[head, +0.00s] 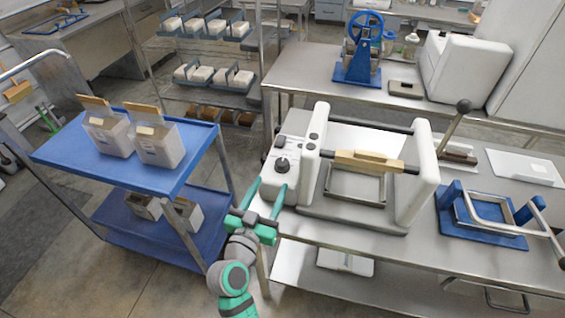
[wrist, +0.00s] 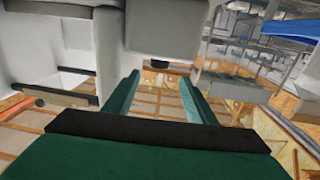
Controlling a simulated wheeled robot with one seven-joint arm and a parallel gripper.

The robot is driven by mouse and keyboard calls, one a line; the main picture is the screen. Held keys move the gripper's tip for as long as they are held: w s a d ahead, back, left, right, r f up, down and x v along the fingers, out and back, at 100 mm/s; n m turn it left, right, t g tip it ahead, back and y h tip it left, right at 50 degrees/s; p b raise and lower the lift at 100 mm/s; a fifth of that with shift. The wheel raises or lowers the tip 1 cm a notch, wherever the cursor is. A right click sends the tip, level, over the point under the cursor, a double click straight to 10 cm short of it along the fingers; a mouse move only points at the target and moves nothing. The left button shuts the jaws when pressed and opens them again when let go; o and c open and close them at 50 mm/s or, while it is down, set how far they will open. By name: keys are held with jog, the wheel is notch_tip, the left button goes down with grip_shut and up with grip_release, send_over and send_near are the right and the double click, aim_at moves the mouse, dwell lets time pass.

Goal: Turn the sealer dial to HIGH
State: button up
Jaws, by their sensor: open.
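The sealer (head: 418,185) is a white machine with a wooden-gripped bar, standing on the steel table. Its control panel (head: 290,147) is at its left end and carries a dark round dial (head: 282,165). The dial's pointer and markings are too small to read. My gripper (head: 270,184), with green fingers, is open at the panel's front left, close to the dial. I cannot tell whether it touches the panel. In the wrist view, the open fingers (wrist: 158,95) reach towards a pale box-like part with a small dark piece under it; the dial is not clearly visible there.
A blue cart (head: 60,152) with open bags stands left of my arm. A blue-based frame (head: 480,232) sits right of the sealer. A blue hand-wheel device (head: 360,75) and a white machine (head: 465,68) stand on the back table. Floor between cart and table is narrow.

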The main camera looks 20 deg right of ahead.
aim_at(280, 167)
jog(key=x, duration=1)
jog(key=shift+w+d, duration=0.25)
jog(key=c, duration=1)
jog(key=shift+d, duration=0.15)
jog(key=shift+c, duration=0.2)
